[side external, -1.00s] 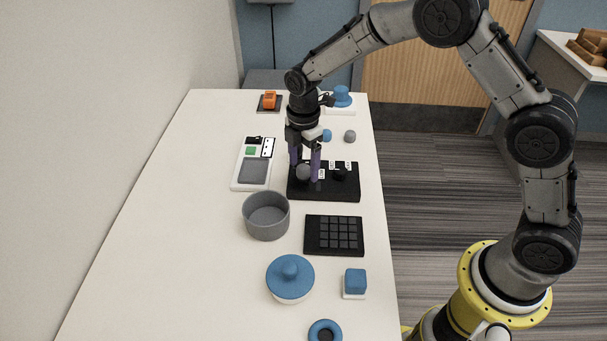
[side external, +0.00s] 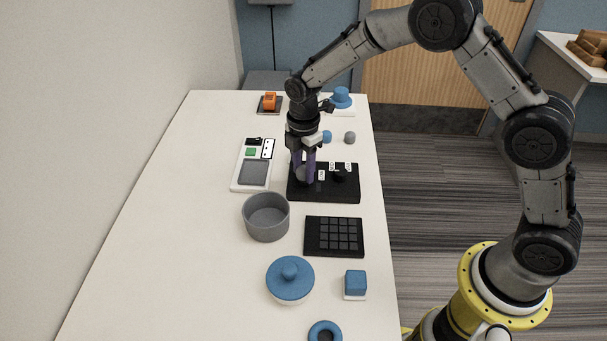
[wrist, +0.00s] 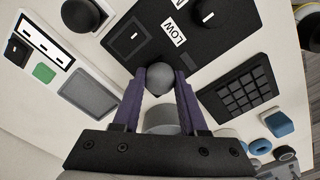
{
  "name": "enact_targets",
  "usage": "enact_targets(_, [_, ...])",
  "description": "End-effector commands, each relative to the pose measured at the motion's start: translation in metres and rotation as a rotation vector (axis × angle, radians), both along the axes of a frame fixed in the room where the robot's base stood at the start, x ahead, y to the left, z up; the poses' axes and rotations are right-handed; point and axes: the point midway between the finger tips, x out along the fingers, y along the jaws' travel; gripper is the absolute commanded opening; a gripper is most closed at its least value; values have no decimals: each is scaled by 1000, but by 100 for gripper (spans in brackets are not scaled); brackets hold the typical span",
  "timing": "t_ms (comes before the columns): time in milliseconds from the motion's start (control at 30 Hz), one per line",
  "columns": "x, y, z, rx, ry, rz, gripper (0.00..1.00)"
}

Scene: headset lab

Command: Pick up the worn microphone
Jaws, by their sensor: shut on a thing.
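My gripper (side external: 304,180) points down over the left part of a black tray (side external: 340,194). Its purple fingers have closed on a small grey round-topped thing, which I take for the worn microphone (wrist: 158,80). In the wrist view the grey ball shape sits between the fingertips, and the fingers hide its sides. The tray also shows in the wrist view (wrist: 213,48), with white labels, one reading LOW (wrist: 174,33). A black knobbed item (side external: 340,175) sits on the tray to the right of my gripper. I cannot tell whether the microphone still touches the tray.
A grey bowl (side external: 266,218) and a black keypad (side external: 334,235) stand nearer the camera. A white panel (side external: 247,185) lies left of the tray. A blue-lidded pot (side external: 290,279) and blue cube (side external: 355,283) are farther forward. The table's left side is clear.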

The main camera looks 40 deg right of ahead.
Motion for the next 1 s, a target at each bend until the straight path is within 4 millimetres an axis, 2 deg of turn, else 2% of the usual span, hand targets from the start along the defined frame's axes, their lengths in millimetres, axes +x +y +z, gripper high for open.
enact_targets(267, [1,0,8,1,-3,0,0])
enact_targets(467, [1,0,33,1,-6,0,0])
enact_targets(767, [-54,-9,97,1,-6,0,0])
enact_targets(1000, [-104,-18,116,1,-3,0,0])
